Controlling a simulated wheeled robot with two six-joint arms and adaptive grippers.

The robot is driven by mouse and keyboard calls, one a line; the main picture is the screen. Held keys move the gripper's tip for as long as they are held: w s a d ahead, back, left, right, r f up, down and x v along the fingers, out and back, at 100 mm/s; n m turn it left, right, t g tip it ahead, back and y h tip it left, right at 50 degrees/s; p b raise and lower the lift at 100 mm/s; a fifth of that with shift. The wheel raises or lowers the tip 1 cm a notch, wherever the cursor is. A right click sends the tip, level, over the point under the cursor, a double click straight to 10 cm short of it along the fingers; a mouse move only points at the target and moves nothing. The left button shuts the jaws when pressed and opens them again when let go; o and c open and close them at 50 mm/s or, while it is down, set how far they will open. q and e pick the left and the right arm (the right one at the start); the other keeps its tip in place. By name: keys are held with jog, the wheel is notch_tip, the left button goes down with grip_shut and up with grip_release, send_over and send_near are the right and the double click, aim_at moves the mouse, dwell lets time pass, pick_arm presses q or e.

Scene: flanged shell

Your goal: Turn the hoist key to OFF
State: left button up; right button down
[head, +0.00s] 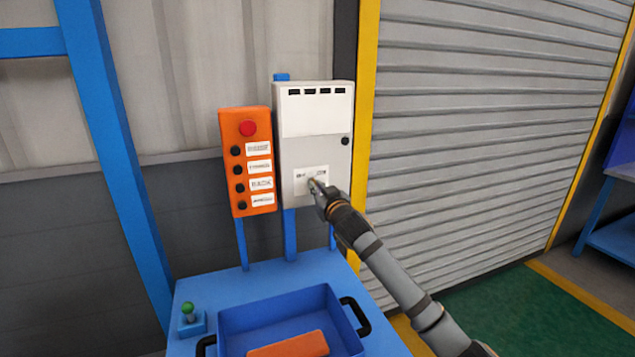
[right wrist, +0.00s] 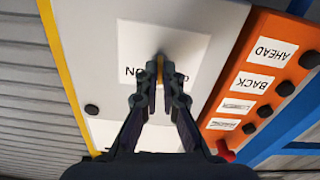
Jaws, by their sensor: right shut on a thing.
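The hoist key is a small brass-coloured piece (right wrist: 160,68) at the middle of a white label (right wrist: 188,48) on the grey control box. My right gripper (right wrist: 159,98) is shut on the key, with one finger on each side of it. In the head view the right gripper (head: 318,187) reaches the label on the lower front of the grey box (head: 300,150) and hides most of the key. The letters "ON" show on one side of the label in the right wrist view; the other word is mostly hidden. My left gripper is not in view.
An orange pendant (head: 246,125) with a red button and several black buttons hangs just left of the box. A roller shutter (head: 480,130) is at right.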

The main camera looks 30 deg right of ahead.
jog(key=shift+n+p, duration=2.4)
jog(key=shift+n, duration=1.2)
jog(key=c, duration=1.5)
grip_release()
jog(key=v, duration=0.7)
jog(key=shift+s+a, duration=0.1)
jog(key=shift+s, duration=0.15)
